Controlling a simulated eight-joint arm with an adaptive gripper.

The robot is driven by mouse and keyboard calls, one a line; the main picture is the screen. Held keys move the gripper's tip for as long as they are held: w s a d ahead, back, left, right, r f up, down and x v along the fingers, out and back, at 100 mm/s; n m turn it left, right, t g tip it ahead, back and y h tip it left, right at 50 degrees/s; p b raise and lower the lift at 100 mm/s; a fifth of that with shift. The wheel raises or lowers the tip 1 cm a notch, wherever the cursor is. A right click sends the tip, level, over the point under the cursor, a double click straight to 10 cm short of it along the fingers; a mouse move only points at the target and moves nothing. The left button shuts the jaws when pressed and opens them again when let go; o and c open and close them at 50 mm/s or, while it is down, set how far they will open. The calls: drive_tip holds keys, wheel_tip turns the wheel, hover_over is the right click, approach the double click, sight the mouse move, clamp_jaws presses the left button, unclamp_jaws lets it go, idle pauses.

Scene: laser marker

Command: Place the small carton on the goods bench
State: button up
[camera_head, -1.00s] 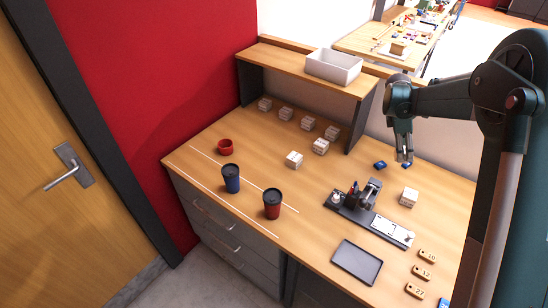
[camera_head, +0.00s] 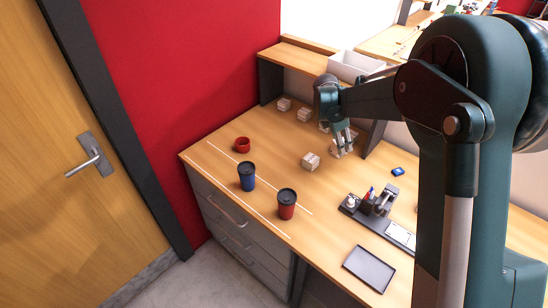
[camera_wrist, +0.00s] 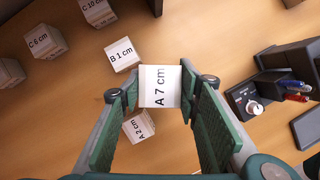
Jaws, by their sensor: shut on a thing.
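My gripper (camera_head: 343,146) is low over the wooden bench (camera_head: 240,215), by the open front of the shelf. In the wrist view, my gripper (camera_wrist: 160,95) has its green fingers on either side of a white carton labelled "A 7 cm" (camera_wrist: 160,86) and is shut on it. I cannot tell whether this carton touches the bench. Close by are cartons "A 2 cm" (camera_wrist: 138,126), "B 1 cm" (camera_wrist: 122,55), "C 6 cm" (camera_wrist: 45,42) and "C 10 cm" (camera_wrist: 97,11). One carton (camera_head: 310,161) stands just left of my gripper in the head view.
A shelf with a white bin (camera_head: 355,66) rises behind. A marker fixture (camera_head: 375,203) and dark tray (camera_head: 369,268) are front right. Another table (camera_head: 385,42) lies beyond.

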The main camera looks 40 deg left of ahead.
drive_tip(key=s+a+n+y, duration=0.2)
drive_tip(key=s+a+n, duration=0.4)
drive_tip(key=s+a, duration=1.2)
drive_tip(key=shift+s+a+r+t, duration=0.15)
drive_tip(key=shift+s+a+t, duration=0.15)
drive_tip(key=shift+a+t, duration=0.15)
drive_tip(key=shift+f, duration=3.15)
drive_tip(key=shift+f+b, duration=0.35)
drive_tip(key=shift+f, duration=1.5)
drive_tip(key=shift+f, duration=0.2)
drive_tip(key=o, duration=0.9)
drive_tip(key=shift+r, duration=0.15)
